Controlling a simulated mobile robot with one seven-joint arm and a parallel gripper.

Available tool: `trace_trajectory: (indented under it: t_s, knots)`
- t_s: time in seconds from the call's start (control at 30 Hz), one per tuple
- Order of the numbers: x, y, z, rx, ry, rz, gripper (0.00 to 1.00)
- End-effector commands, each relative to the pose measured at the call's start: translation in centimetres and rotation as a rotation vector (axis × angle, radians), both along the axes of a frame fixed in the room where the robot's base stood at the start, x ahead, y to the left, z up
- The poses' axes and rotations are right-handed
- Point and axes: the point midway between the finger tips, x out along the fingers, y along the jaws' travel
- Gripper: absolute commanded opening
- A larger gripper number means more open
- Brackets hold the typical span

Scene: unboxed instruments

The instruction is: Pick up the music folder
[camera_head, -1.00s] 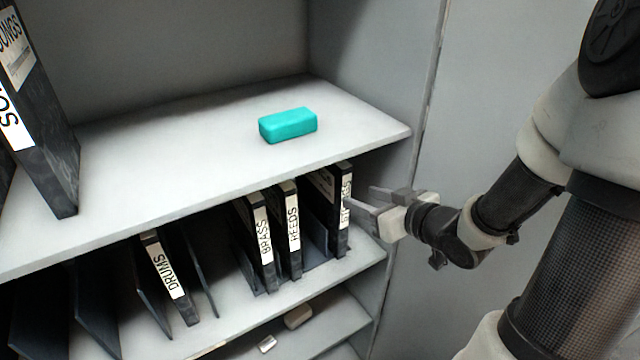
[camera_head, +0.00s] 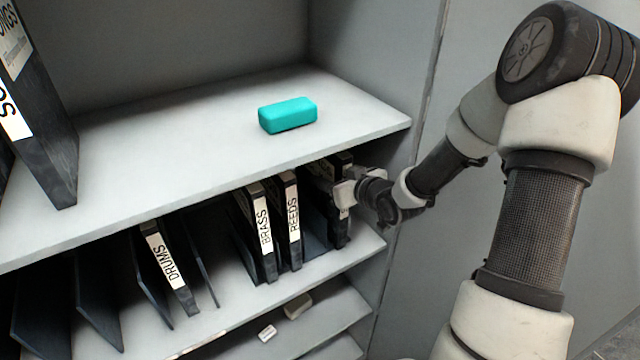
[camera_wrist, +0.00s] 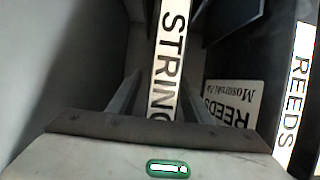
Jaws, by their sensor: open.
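A dark music folder (camera_head: 341,235) with a white spine label stands upright at the right end of the middle shelf. In the wrist view its label (camera_wrist: 171,50) reads "STRIN", with the lower end cut off by my gripper's body. My gripper (camera_head: 332,180) is at this folder's spine and hides much of it in the head view. In the wrist view my gripper (camera_wrist: 160,95) is open, with one finger on each side of the folder. I cannot tell whether the fingers touch it.
The REEDS folder (camera_head: 293,225) stands just left, with the BRASS folder (camera_head: 265,235) beside it and the DRUMS folder (camera_head: 170,268) further left. The upper shelf (camera_head: 200,150) is close above, holding a teal box (camera_head: 288,115). The cabinet's side wall is close on the right.

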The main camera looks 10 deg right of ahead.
Motion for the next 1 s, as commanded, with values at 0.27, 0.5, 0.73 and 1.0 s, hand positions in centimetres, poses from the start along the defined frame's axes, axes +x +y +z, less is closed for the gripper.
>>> trace_trajectory:
  t_s: [0.27, 0.5, 0.73, 1.0]
  knots:
    - [0.55, 0.18, -0.28, -0.001, 0.001, -0.001, 0.45]
    - [0.53, 0.19, -0.27, -0.001, 0.001, -0.001, 0.1]
    - [0.51, 0.18, -0.27, -0.001, 0.001, -0.001, 0.0]
    - [0.51, 0.18, -0.27, -0.001, 0.001, -0.001, 0.0]
